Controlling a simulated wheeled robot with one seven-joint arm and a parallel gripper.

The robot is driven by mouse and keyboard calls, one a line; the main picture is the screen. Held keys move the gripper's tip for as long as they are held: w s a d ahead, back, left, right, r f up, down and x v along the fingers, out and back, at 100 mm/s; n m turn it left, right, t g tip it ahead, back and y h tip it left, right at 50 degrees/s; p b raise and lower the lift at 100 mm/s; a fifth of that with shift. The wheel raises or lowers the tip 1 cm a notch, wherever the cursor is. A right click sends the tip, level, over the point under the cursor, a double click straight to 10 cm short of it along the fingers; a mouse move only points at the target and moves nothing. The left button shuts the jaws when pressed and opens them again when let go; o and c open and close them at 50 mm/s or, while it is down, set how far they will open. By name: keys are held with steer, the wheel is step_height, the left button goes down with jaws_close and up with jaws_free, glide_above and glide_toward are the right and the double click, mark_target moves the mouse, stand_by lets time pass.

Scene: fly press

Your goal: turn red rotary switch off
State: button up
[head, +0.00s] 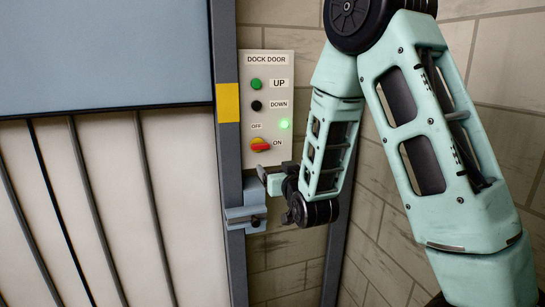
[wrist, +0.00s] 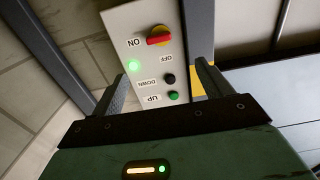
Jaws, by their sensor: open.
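The red rotary switch (head: 260,145), with a yellow part behind its red handle, sits low on the DOCK DOOR panel (head: 283,68). The OFF label is above it and the ON label to its right; the handle lies roughly sideways, toward ON. In the wrist view the panel is upside down and the switch (wrist: 158,36) shows beyond my fingertips. My gripper (head: 268,178) is just below the switch in the head view, apart from it. In the wrist view my gripper (wrist: 161,72) is open, with nothing between its two fingers.
The panel also carries a green UP button (head: 256,85), a black DOWN button (head: 256,106) and a lit green lamp (head: 284,124). A grey door post with a yellow patch (head: 228,102) stands left of it. A blue-grey bracket (head: 243,216) is below. Brick wall lies behind.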

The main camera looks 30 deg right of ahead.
steer(key=p, duration=0.5)
glide_toward(261, 148)
steer(key=x, duration=0.8)
steer(key=shift+w+d+r, duration=0.15)
steer(key=shift+w, duration=0.15)
steer(key=c, duration=1)
